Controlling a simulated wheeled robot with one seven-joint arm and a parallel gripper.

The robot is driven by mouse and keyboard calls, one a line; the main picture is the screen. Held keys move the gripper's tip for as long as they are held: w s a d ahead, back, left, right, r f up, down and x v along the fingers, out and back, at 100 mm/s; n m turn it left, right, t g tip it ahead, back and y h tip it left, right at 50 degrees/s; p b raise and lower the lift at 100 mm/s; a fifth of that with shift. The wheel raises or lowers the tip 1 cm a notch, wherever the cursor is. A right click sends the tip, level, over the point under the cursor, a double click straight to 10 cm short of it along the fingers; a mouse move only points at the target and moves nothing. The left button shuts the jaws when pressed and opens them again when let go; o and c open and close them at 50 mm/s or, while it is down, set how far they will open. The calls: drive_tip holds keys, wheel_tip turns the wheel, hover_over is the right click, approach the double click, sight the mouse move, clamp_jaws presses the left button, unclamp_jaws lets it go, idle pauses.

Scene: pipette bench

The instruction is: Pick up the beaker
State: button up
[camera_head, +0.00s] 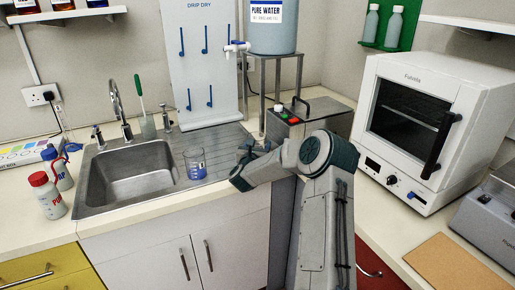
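A clear glass beaker (195,165) with blue markings and a blue lower part stands upright on the ridged drainboard, just right of the sink basin. My arm reaches up from the bottom right and bends left over the counter. My gripper (246,152) is at its end, to the right of the beaker and apart from it. The wrist partly covers the gripper, and the fingers are too small to tell open from shut. Nothing is seen held.
The steel sink (138,182) with its faucet (119,108) lies left of the beaker. Red-capped and blue-capped bottles (48,195) stand at the left. A drip-dry board (199,65) and a pure-water tank (272,30) stand behind. A white oven (425,125) is at right.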

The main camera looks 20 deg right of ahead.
wheel_tip(320, 180, up, 18)
drive_tip(key=b, duration=0.1)
drive_tip(key=shift+f, duration=0.15)
idle(0.6)
